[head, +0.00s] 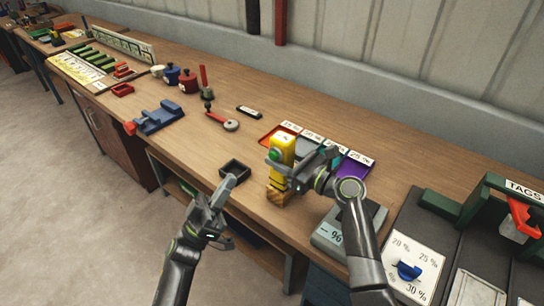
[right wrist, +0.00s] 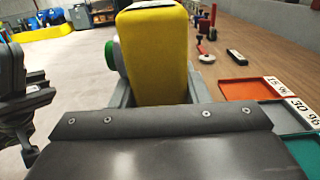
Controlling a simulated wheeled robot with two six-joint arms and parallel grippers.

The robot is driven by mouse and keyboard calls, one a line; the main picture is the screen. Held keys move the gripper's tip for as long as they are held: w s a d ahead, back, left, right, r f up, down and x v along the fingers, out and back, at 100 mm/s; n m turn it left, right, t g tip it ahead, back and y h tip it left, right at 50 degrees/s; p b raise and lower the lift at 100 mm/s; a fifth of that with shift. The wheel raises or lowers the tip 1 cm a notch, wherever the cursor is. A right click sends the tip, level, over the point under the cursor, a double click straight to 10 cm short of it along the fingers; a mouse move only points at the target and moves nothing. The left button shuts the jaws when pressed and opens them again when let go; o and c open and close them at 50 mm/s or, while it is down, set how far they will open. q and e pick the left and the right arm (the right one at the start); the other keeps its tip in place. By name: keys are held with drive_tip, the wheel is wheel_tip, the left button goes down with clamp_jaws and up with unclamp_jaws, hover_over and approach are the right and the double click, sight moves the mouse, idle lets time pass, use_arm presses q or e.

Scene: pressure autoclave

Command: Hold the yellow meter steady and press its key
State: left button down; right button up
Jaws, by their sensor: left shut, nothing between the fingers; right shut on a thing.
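The yellow meter (head: 283,148) stands upright at the bench's front edge, with a wooden block (head: 277,194) beneath it. Its round green key (head: 274,155) is on the side facing left. My right gripper (head: 290,170) is shut on the meter from the right. In the right wrist view the yellow meter (right wrist: 153,55) sits between the fingers, with the green key (right wrist: 111,55) free on its left side. My left gripper (head: 228,186) is shut and empty, left of the meter and lower, apart from the key. Its dark body also shows in the right wrist view (right wrist: 22,100).
A small black tray (head: 246,166) lies at the bench edge, close to my left fingertips. Colored trays with percent labels, including a purple one (head: 355,164), stand behind the meter. A grey percent display (head: 330,237) and a blue-knob dial (head: 409,270) are to the right.

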sight(273, 156)
use_arm(q)
drive_tip(key=shift+s+d+f+m+g+h, duration=0.2)
drive_tip(key=shift+s+d+m+g+h, duration=0.15)
drive_tip(key=shift+m+g, duration=0.2)
drive_tip(key=shift+s+d+f+m+g+h, duration=0.2)
drive_tip(key=shift+d+m+g+h, duration=0.25)
drive_tip(key=shift+g, duration=0.2)
drive_tip(key=shift+w, duration=0.1)
drive_tip(key=w+d, duration=0.5)
drive_tip(key=w, duration=0.2)
idle(1.5)
drive_tip(key=shift+w+d, duration=0.25)
drive_tip(key=shift+w, duration=0.05)
drive_tip(key=shift+w+d, duration=0.3)
drive_tip(key=shift+w, duration=0.1)
idle(0.7)
drive_tip(key=shift+s+a, duration=0.55)
drive_tip(key=shift+s, duration=0.2)
